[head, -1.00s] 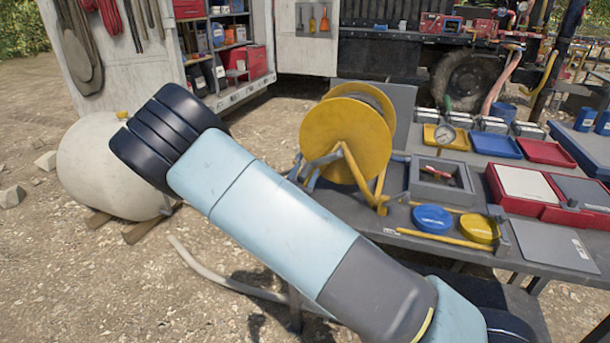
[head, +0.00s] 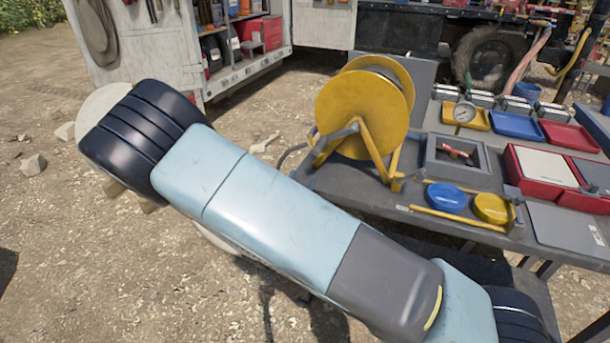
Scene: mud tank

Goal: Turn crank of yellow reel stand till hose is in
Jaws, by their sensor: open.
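The yellow reel stand (head: 364,112) stands upright at the left end of the grey work table, in the middle of the head view. Its round yellow side disc faces me, on an angled yellow frame. A grey arm near the disc's centre (head: 341,132) looks like the crank, though its handle is hard to make out. A dark hose end (head: 289,155) shows at the reel's left and drops behind my arm. My arm's light blue links cross the foreground, left of and in front of the reel. My gripper is outside the picture.
The grey table (head: 350,186) also holds a tray with a red-handled tool (head: 458,156), blue (head: 446,196) and yellow lids (head: 492,208), a gauge (head: 463,114) and red cases (head: 540,172). A pale tank (head: 100,108) is partly behind my arm. Gravel ground at left is mostly open.

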